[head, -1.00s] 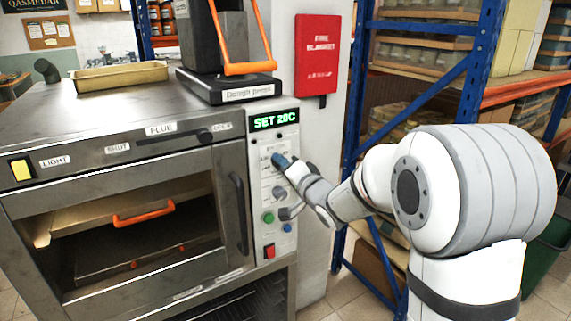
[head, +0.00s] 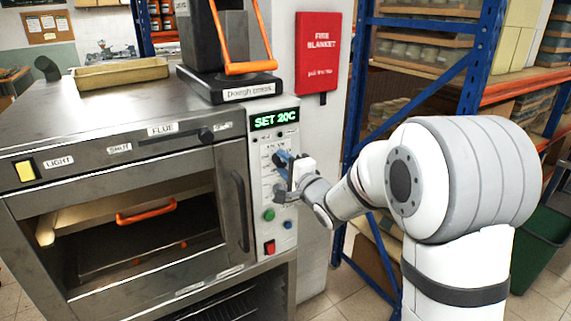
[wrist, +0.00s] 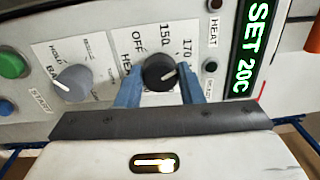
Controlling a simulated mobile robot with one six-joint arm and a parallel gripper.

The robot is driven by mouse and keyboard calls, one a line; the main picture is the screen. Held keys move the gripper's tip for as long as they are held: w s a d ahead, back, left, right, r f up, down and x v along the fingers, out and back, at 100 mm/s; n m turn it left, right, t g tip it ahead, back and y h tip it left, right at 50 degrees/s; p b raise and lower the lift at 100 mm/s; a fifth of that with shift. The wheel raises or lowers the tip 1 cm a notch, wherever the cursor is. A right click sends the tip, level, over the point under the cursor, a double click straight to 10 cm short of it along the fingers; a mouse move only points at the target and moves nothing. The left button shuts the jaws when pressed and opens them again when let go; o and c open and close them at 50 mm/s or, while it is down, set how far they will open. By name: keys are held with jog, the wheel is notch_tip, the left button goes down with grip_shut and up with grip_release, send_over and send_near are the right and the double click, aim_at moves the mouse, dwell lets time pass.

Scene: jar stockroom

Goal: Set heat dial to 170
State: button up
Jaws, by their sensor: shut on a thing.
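In the head view my gripper (head: 282,158) is at the upper part of the oven's control panel (head: 286,219) and hides the dial. The green display (head: 275,119) reads SET 20C.
A grey dial (wrist: 72,82) marked HOLD sits beside the heat dial. Green (head: 268,215), blue (head: 288,225) and red (head: 269,247) controls are lower on the panel. The oven door handle (head: 236,210) is left of the panel. A blue rack (head: 480,75) stands to the right.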

jog(key=shift+d+r, duration=0.1)
jog(key=o, duration=1)
jog(key=shift+w, duration=0.1)
jog(key=b+v, duration=0.2)
jog(key=v, duration=0.6)
